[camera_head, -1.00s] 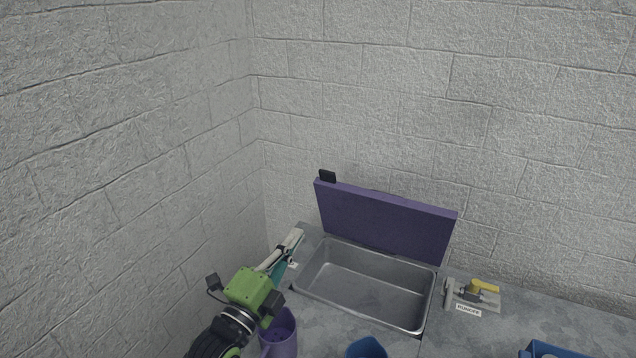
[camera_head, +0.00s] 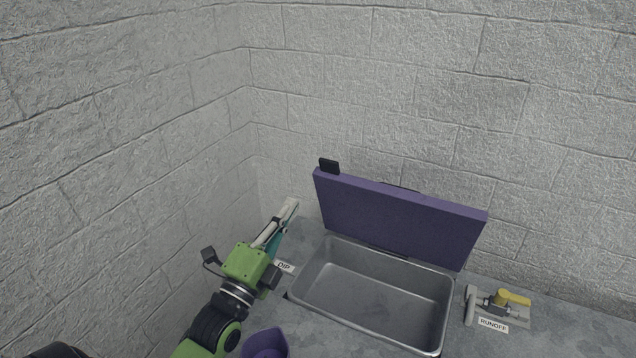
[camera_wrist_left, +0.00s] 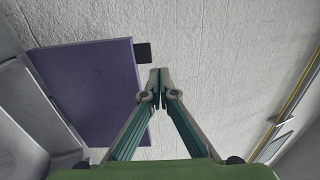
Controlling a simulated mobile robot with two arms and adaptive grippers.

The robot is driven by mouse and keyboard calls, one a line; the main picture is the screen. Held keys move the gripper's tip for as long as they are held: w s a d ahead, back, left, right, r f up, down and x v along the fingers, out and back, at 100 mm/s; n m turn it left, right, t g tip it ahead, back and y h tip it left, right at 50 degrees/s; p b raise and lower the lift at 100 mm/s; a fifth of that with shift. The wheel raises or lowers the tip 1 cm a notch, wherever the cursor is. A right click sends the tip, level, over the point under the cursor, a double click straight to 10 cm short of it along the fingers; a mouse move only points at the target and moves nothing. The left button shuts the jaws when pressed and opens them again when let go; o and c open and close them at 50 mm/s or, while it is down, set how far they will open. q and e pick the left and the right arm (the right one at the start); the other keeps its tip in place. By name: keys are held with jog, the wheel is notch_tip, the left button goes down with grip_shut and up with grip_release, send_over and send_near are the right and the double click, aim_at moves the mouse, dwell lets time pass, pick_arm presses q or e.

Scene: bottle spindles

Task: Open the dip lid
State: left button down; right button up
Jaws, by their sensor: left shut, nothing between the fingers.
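The purple lid (camera_head: 395,218) stands raised and leaning back near the rear wall, above an open, empty steel basin (camera_head: 372,297). A black tab (camera_head: 329,166) sticks out at the lid's upper left corner. A label reading DIP (camera_head: 284,267) lies on the counter left of the basin. My left gripper (camera_head: 290,207) is to the left of the lid, apart from it, with its fingers together. In the left wrist view the fingertips (camera_wrist_left: 160,76) meet with nothing between them, and the lid (camera_wrist_left: 92,88) shows to their left. My right gripper is not in view.
A yellow-handled valve (camera_head: 508,299) with a RUNOFF label (camera_head: 493,325) sits right of the basin. A purple cup (camera_head: 264,343) stands at the front left. Block walls (camera_head: 130,130) close in the left and back sides. The counter right of the valve is bare.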

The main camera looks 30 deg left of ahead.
pick_arm(q)
notch_tip(320, 180, down, 4)
jog(key=b, duration=0.3)
jog(key=p, duration=0.4)
send_near(323, 166)
jog(key=x, duration=0.6)
jog(key=shift+w, duration=0.55)
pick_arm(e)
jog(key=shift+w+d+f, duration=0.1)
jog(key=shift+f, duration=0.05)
pick_arm(q)
jog(key=shift+r, duration=0.1)
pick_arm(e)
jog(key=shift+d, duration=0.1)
